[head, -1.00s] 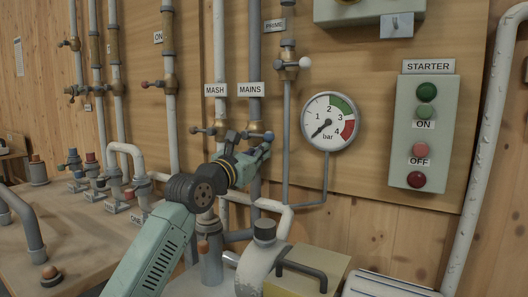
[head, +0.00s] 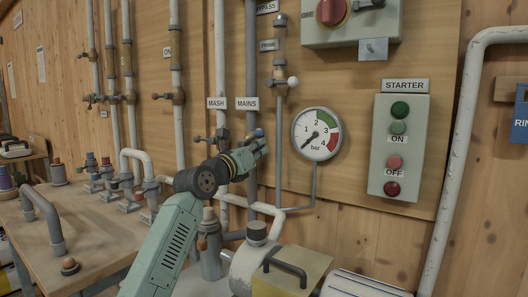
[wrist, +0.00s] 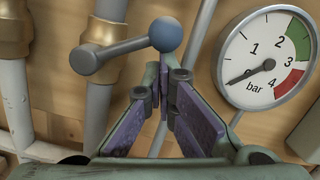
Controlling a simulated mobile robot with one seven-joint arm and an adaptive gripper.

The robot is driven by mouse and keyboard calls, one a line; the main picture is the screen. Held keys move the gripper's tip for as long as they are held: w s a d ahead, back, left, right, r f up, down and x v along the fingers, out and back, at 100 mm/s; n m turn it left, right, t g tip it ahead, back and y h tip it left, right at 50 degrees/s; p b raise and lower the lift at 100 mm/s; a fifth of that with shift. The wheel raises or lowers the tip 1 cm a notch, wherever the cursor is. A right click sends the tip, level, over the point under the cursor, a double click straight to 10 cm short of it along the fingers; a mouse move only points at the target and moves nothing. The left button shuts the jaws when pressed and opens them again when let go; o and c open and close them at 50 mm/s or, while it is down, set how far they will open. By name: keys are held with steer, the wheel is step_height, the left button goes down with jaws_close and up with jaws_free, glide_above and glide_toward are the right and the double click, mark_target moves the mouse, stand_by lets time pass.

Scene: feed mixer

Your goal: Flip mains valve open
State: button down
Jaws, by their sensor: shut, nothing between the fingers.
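The mains valve is on the grey pipe under the MAINS label (head: 247,103). Its grey lever (wrist: 125,46) points sideways to the right and ends in a blue ball (wrist: 166,34). The blue ball also shows in the head view (head: 259,132), at my gripper's tip. The brass valve body (wrist: 103,33) is at the upper left of the wrist view. My gripper (wrist: 164,88) is shut and empty, with its fingertips just below the ball. I cannot tell whether they touch it. In the head view my gripper (head: 262,146) hides part of the valve and pipe.
A pressure gauge (head: 317,133) is close to the right of my gripper, its needle low. The MASH valve (head: 208,139) is close on the left. The starter box (head: 398,148) is farther right. A white tank with a yellow box (head: 298,272) stands below.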

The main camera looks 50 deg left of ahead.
mark_target(255, 135)
steer(key=r+n, duration=0.1)
steer(key=n, duration=0.1)
steer(key=r+n, duration=0.1)
steer(key=n, duration=0.1)
steer(key=a+r+n+y+b, duration=0.1)
steer(key=n, duration=0.2)
steer(key=shift+s+a+r+g, duration=0.1)
steer(key=shift+s+r+g, duration=0.1)
steer(key=shift+g, duration=0.2)
steer(key=n, duration=0.1)
steer(key=a+r+n, duration=0.1)
steer(key=n, duration=0.1)
steer(key=shift+s+r+g, duration=0.15)
steer(key=shift+g, duration=0.15)
steer(key=shift+s+a+r+n, duration=0.1)
steer(key=shift+a+r+n, duration=0.1)
steer(key=shift+n, duration=0.1)
steer(key=shift+a, duration=0.1)
